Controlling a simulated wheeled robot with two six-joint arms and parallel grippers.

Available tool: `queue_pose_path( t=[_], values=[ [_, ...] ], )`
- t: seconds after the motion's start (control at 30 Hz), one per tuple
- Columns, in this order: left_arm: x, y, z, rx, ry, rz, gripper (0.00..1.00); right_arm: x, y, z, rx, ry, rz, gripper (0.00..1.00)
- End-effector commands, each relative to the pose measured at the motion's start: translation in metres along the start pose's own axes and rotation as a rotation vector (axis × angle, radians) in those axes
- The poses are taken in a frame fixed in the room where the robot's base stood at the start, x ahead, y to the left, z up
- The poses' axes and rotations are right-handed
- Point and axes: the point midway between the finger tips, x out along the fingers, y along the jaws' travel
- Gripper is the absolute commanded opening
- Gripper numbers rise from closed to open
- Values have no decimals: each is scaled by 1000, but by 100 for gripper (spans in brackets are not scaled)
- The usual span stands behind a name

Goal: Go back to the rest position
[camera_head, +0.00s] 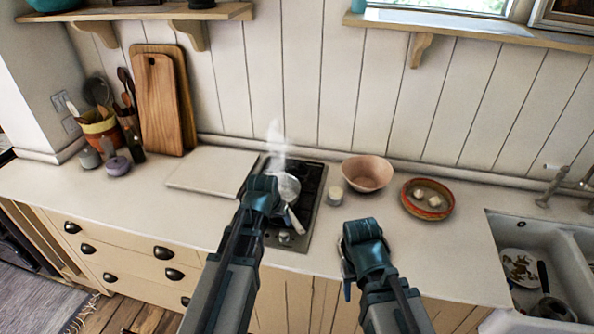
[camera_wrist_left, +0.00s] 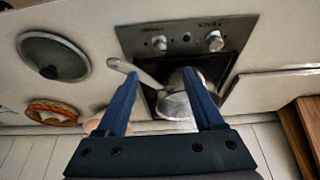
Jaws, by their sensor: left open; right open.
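My left gripper (camera_head: 262,192) is above the hob, near a small saucepan (camera_head: 286,187). The left wrist view shows its two fingers (camera_wrist_left: 161,72) apart, with the saucepan (camera_wrist_left: 176,104) and its pale handle (camera_wrist_left: 135,73) below and between them; I cannot tell how near they are. My right gripper (camera_head: 363,236) is over the front of the counter, to the right of the hob, and is open. It largely hides a round lid-like thing, which the left wrist view shows as a glass lid (camera_wrist_left: 52,57) lying on the counter.
Steam (camera_head: 277,140) rises above the hob (camera_head: 309,190). The sink (camera_head: 501,235) is at far right. The counter's left part has free room.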

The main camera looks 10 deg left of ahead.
Motion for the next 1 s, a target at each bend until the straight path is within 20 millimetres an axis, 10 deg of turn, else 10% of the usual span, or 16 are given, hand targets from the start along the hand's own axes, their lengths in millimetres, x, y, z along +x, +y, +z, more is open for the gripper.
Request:
queue_pose_path(
  t=[0.17, 0.6, 1.0],
  values=[
    [6, 15, 15, 23, -30, 6, 69, 9, -1, 0, -1, 0, 0, 50],
    [19, 134, 183, 286, -389, -26, 69, 71, -7, -4, -6, 0, 1, 50],
    [14, 142, 201, 315, -434, -44, 69, 74, -7, -4, -7, 0, 2, 50]
  ],
)
